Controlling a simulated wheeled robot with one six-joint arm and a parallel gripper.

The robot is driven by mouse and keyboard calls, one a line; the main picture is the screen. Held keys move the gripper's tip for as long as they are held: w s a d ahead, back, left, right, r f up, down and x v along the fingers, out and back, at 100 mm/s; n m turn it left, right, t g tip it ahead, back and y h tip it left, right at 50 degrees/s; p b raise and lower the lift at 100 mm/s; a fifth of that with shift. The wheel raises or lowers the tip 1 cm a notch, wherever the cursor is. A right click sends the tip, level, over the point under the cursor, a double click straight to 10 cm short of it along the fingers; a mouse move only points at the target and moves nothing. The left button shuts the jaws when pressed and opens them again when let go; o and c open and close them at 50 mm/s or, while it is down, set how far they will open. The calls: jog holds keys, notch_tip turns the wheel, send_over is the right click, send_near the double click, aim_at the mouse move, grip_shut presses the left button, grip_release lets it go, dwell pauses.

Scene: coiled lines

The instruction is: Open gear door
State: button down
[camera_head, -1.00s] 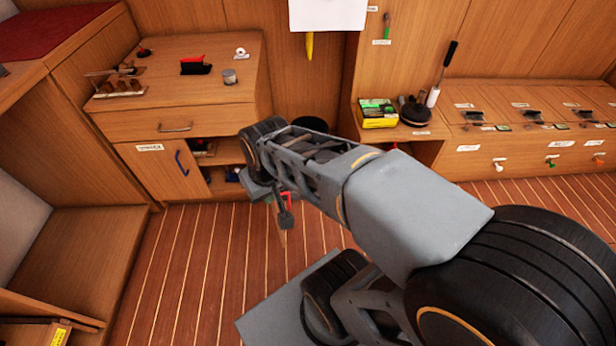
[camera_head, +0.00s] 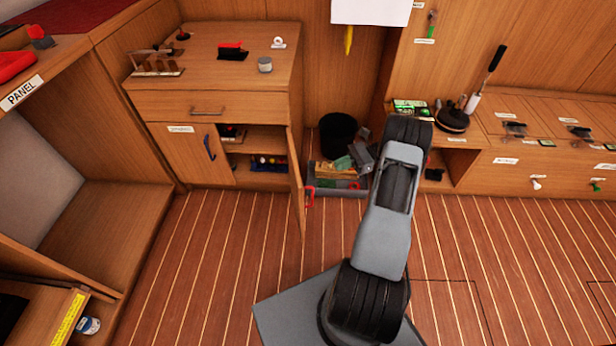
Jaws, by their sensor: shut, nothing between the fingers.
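The low wooden cabinet stands at the back left. Its right-hand door (camera_head: 296,185) stands swung out, seen nearly edge-on, with a red handle (camera_head: 309,196) on its right side. The open bay shows a shelf with small dark, red and blue items. The left-hand door (camera_head: 190,153), with a blue handle (camera_head: 209,147), is closed; its label is too small to read. My gripper (camera_head: 362,158) is right of the open door, apart from the red handle, in front of a floor bin. It is shut and empty, and partly hidden by my arm.
A grey bin (camera_head: 347,189) with mixed items and a black bucket (camera_head: 338,135) stand right of the open door. A drawer (camera_head: 212,106) above the doors is closed. Labelled lockers (camera_head: 520,165) line the right. The plank floor in front of the cabinet is clear.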

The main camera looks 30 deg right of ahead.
notch_tip(320, 180, down, 2)
jog(key=d+f+m+t, duration=0.1)
jog(key=d, duration=0.1)
jog(key=y+b, duration=0.1)
jog(key=b, duration=0.2)
send_near(301, 188)
jog(key=w+a+f, duration=0.1)
jog(key=w+a, duration=0.4)
jog(key=w, duration=0.1)
jog(key=shift+w+f+m+t, duration=0.3)
jog(key=shift+w+f+t, duration=0.05)
jog(key=shift+w+t, duration=0.05)
jog(key=shift+a+r+p, duration=0.1)
jog(key=shift+p, duration=0.3)
